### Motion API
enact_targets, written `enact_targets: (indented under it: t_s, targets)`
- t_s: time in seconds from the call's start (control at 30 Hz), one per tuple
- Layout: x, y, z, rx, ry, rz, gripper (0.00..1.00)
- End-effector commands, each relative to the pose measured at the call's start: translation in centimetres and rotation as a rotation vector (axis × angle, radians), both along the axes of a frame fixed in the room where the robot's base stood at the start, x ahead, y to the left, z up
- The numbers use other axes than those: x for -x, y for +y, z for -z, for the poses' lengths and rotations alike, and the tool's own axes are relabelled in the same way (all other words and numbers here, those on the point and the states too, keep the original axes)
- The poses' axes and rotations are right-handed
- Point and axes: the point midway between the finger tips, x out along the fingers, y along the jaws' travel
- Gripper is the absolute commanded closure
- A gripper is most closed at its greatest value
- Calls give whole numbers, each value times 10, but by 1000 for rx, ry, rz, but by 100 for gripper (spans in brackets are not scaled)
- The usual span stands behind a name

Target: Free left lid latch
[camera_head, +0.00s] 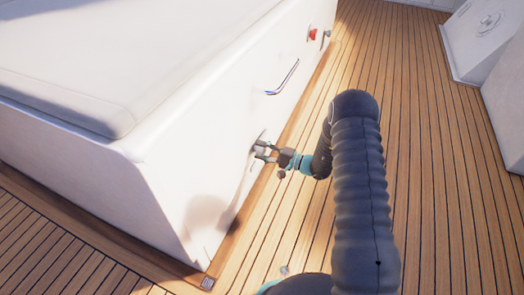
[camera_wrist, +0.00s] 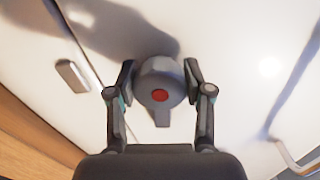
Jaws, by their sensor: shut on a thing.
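In the head view my gripper (camera_head: 264,151) is at the near part of the white wall (camera_head: 210,140), low down. The knob there is small and mostly hidden by the fingers.
A metal handle (camera_head: 283,77) is on the wall beyond my gripper. Farther along are a red fitting (camera_head: 312,34) and a dark one (camera_head: 326,38). A padded top (camera_head: 90,70) covers the box. Wooden deck (camera_head: 420,150) lies open to the right.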

Motion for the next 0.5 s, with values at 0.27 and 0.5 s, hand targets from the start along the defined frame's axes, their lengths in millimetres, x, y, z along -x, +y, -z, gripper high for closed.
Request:
enact_targets:
  t_s: [0.27, 0.5]
  targets:
    - [0, 1, 1, 41, -113, -2, 84]
    - [1, 1, 1, 53, -148, -2, 84]
